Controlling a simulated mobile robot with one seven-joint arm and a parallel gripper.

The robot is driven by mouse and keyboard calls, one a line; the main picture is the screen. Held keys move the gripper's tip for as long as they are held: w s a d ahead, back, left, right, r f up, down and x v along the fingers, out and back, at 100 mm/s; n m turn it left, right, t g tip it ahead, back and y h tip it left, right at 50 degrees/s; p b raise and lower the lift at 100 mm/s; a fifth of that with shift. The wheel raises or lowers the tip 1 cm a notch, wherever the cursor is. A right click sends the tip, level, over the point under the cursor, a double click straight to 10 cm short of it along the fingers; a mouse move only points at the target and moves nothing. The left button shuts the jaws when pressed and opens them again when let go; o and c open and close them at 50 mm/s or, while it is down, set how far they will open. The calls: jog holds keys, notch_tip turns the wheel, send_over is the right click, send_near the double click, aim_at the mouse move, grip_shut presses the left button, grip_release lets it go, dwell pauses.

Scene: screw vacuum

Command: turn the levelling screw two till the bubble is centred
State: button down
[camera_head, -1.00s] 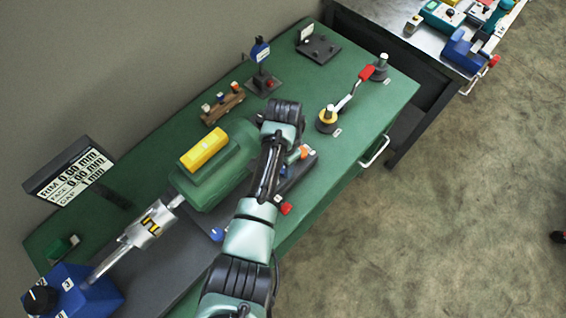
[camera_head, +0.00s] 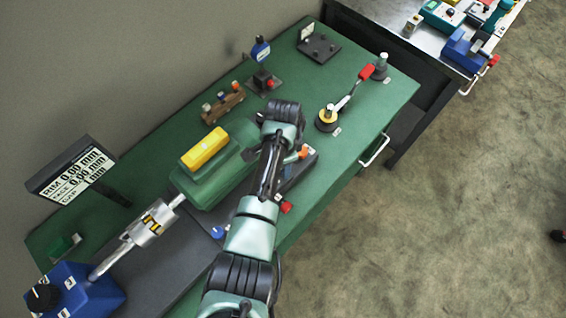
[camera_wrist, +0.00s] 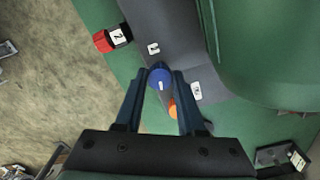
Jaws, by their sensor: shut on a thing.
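My gripper (camera_wrist: 160,76) is closed around a small blue knob (camera_wrist: 160,79) with a white mark on top, seen in the wrist view between the fingertips. A red knob (camera_wrist: 101,41) with a dark block labelled 2 (camera_wrist: 117,36) stands apart, up and left of the fingers. In the head view the red knob (camera_head: 286,208) shows beside my arm, and my fingers are hidden behind my wrist. I see no bubble vial in either view, and cannot tell how the blue knob is labelled.
A green machine (camera_head: 228,180) with a yellow block (camera_head: 203,148) stands beside my arm, with a silver coupling (camera_head: 147,226) on its shaft. A readout (camera_head: 72,176) stands at left. Bench space at right has a red-handled tool (camera_head: 366,72).

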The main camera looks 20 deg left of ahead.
jog(key=shift+w, duration=0.1)
jog(key=c, duration=0.5)
grip_release()
notch_tip(320, 180, up, 13)
jog(key=b, duration=0.1)
dwell(0.3)
